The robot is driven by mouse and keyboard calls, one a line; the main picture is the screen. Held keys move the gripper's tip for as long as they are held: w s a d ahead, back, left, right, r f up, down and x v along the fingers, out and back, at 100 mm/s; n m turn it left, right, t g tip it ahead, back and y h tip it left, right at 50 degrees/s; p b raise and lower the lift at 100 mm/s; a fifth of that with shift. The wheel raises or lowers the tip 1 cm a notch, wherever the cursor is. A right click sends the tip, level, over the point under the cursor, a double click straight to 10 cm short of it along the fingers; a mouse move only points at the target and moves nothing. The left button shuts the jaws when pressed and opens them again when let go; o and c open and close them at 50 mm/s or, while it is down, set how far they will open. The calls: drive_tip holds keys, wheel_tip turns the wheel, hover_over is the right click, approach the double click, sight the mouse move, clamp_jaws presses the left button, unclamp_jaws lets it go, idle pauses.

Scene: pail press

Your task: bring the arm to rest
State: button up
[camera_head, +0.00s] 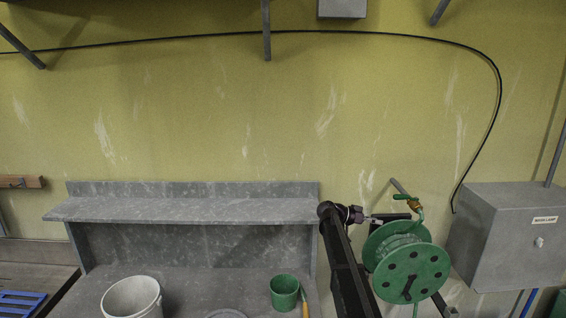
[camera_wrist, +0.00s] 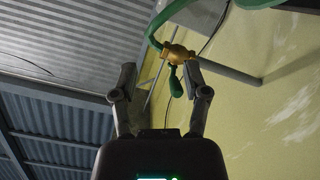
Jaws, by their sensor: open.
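My gripper (camera_wrist: 160,78) is open in the wrist view, its two dark fingers spread with nothing held between them. In the head view my gripper (camera_head: 378,218) is at the right of the bench, pointing right beside the green hose reel (camera_head: 408,274). A brass valve (camera_wrist: 178,53) with a green handle shows beyond and between the fingertips in the wrist view, seemingly apart from them. The same brass valve (camera_head: 414,205) sits at the top of the reel in the head view. My arm hides part of the reel's left surroundings.
A grey bench with a back shelf (camera_head: 190,210) holds a white pail (camera_head: 132,298) and a green pot (camera_head: 285,292). A grey box (camera_head: 510,235) is right of the reel. A black cable (camera_head: 497,100) runs along the yellow wall.

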drive_tip(key=s+a+f+n+y+b, duration=0.3)
drive_tip(key=s+f, duration=0.5)
drive_tip(key=s, duration=0.4)
drive_tip(key=s+a+f+n+y+b, duration=0.4)
drive_tip(key=s+a+f+n+y, duration=0.2)
drive_tip(key=s+a+f, duration=0.3)
drive_tip(key=s+a+f+n+y+b, duration=0.4)
drive_tip(key=s+f, duration=0.5)
drive_tip(key=s, duration=0.7)
drive_tip(key=shift+a+y, duration=1)
drive_tip(key=shift+y, duration=0.1)
